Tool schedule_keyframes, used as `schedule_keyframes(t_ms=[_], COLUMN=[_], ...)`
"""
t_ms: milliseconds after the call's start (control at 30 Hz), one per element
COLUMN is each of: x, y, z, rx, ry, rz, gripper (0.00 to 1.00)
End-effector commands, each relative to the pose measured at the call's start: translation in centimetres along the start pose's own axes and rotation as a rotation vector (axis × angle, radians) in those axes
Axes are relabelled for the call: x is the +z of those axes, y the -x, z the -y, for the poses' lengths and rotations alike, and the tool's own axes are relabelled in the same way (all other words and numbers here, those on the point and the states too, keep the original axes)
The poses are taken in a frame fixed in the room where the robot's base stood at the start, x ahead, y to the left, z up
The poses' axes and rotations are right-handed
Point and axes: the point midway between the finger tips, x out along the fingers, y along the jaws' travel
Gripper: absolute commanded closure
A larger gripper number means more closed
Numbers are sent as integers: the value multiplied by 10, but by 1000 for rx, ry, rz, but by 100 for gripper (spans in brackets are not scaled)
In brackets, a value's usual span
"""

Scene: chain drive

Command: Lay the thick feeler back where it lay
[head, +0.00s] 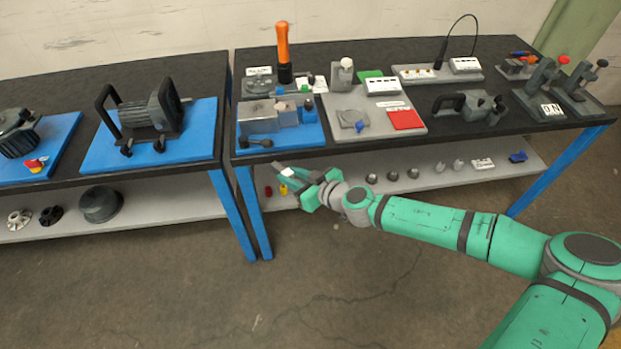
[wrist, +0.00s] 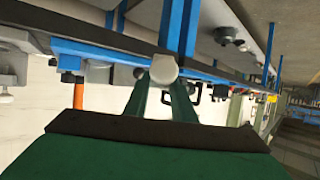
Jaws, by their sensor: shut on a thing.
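The right bench (head: 330,148) carries a blue plate (head: 303,141) with a grey vise-like block, a grey board (head: 345,105) with a red pad (head: 404,119), and an upright orange handle (head: 283,50). Small parts stand on the lower shelf (head: 350,165). The floor in front is free.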

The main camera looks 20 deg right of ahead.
Motion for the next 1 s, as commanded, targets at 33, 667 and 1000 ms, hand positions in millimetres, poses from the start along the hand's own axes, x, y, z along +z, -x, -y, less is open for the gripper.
schedule_keyframes(t_ms=[33, 667, 1000], x=[0, 41, 54], y=[-11, -110, -126], z=[6, 51, 64], rx=[27, 429, 493], ry=[-12, -187, -213], rz=[1, 1, -1], gripper=[100, 100, 100])
